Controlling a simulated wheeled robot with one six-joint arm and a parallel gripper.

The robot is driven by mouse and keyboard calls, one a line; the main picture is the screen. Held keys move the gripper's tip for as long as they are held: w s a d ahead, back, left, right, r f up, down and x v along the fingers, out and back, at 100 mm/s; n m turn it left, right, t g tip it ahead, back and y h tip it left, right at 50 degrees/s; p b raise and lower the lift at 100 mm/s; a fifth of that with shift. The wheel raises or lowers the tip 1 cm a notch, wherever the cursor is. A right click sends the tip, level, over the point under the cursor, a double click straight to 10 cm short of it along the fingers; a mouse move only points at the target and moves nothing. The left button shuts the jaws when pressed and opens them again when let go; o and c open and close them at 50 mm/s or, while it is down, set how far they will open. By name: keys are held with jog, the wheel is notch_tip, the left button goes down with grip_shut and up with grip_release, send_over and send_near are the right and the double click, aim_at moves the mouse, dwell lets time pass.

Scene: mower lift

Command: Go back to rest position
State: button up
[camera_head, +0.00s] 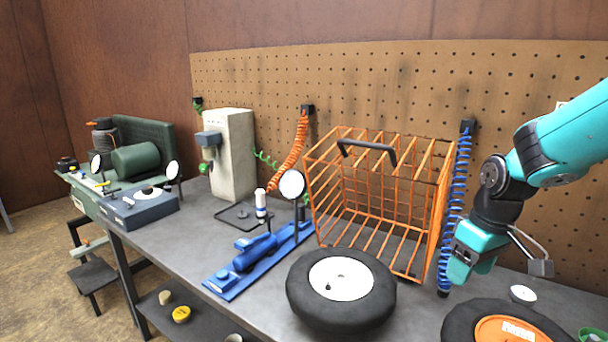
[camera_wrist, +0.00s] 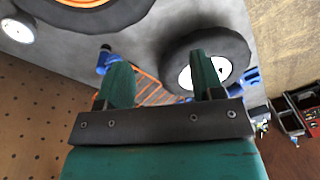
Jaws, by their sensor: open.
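My gripper (camera_head: 462,268) hangs at the right of the head view, at the end of the teal arm. It is above the bench, in front of the blue coiled hose and right of the orange wire cage (camera_head: 322,190). In the wrist view my gripper (camera_wrist: 165,85) shows two green fingers spread apart with nothing between them. Beyond the fingers lie the bench top and a black tyre with a white hub (camera_wrist: 205,60). The same white-hubbed wheel (camera_head: 341,277) lies flat on the bench in the head view.
A wheel with an orange hub (camera_head: 505,330) lies at the front right. A blue tool (camera_head: 260,252), a grey box-shaped machine (camera_head: 230,150) and a green motor unit (camera_head: 135,160) stand to the left. A pegboard (camera_head: 400,90) closes off the back. Little bench room is free between the wheels.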

jog(key=s+a+r+n+y, duration=0.1)
jog(key=s+a+r, duration=0.3)
jog(key=s+a, duration=0.3)
jog(key=s+a+r+n+y, duration=0.1)
jog(key=s+a+r, duration=0.3)
jog(key=s, duration=1.2)
jog(key=a+y, duration=0.1)
jog(key=a, duration=0.2)
jog(key=shift+a+g, duration=0.3)
jog(key=shift+a, duration=0.1)
